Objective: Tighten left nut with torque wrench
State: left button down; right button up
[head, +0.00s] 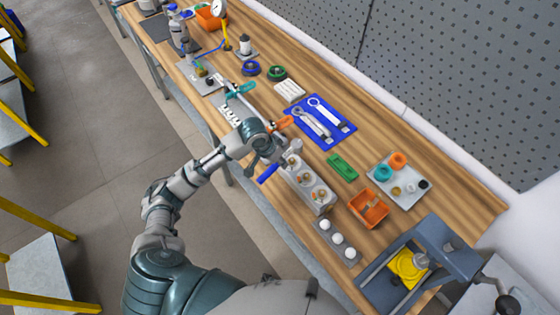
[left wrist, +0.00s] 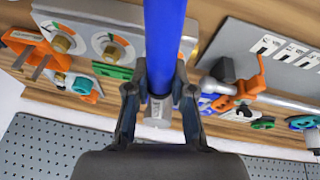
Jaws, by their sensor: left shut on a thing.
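My left gripper (head: 275,160) is shut on the torque wrench, whose blue handle (head: 267,174) sticks out toward the table's front edge. In the left wrist view the two fingers (left wrist: 160,95) close around the blue handle (left wrist: 164,40), with a grey metal end (left wrist: 157,112) beyond them. The grey block (head: 322,207) with the nuts lies just right of the gripper. In the left wrist view the block (left wrist: 85,28) shows brass nuts (left wrist: 112,50) on coloured dials, left of the handle. Whether the wrench touches the left nut cannot be told. My right gripper is not in view.
An orange bin (head: 368,208), a green piece (head: 343,166) and a tray (head: 383,184) of round parts stand right of the block. A blue mat (head: 337,112) with wrenches lies behind. A grey vise (head: 440,245) with yellow stands at the near right.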

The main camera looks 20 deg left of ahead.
pick_arm(q)
jog(key=shift+w+a+m+g+p, duration=0.15)
jog(key=shift+w+m+g+p, duration=0.35)
jog(key=shift+m, duration=0.7)
jog(key=m, duration=0.1)
jog(key=w+m+g+p, duration=0.1)
jog(key=a+m, duration=0.1)
jog(key=m, duration=0.1)
jog(key=shift+w+g+h+p, duration=0.3)
jog(key=shift+w, duration=0.05)
jog(key=shift+w+a+r+m+g+y+p, duration=0.6)
jog(key=shift+w+a+m+g+p, duration=0.4)
jog(key=shift+a+m+p, duration=1.6)
jog(key=s+d+f+n+t, duration=0.2)
jog(key=s+d+n, duration=0.5)
jog(key=n, duration=0.7)
jog(key=shift+s+d+f+t, duration=0.25)
jog(key=shift+d+t, duration=0.1)
jog(key=shift+t, duration=0.45)
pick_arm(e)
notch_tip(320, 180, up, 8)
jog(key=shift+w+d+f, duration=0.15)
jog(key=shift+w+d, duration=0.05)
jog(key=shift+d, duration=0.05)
